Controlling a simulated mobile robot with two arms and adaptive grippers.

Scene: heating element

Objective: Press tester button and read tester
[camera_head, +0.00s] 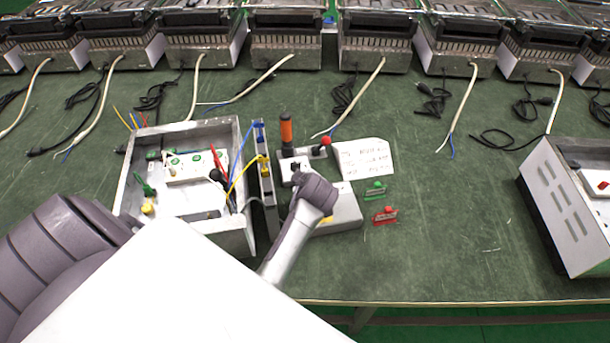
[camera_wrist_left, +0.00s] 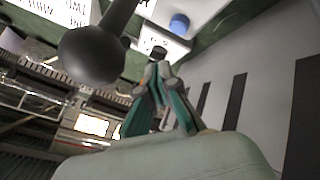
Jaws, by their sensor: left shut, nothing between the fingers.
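In the head view, a small tester-like unit (camera_head: 290,165) with an orange handle (camera_head: 286,130) and a red knob (camera_head: 325,141) stands mid-table. My left gripper (camera_head: 298,172) is over its near side; the wrist largely hides it. In the left wrist view, the gripper's fingers (camera_wrist_left: 158,65) are shut with nothing between them. A black ball knob (camera_wrist_left: 90,55) is close beside them, and a blue button (camera_wrist_left: 178,22) on a pale panel lies beyond the tips. I cannot tell whether the fingertips touch anything. No tester reading is legible. My right gripper is not in view.
An open metal box (camera_head: 128,178) with wires stands left of the gripper. A grey box (camera_head: 345,212) is under my wrist. A written sheet (camera_head: 364,158), a green clip (camera_head: 375,190) and a red clip (camera_head: 385,216) lie right.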

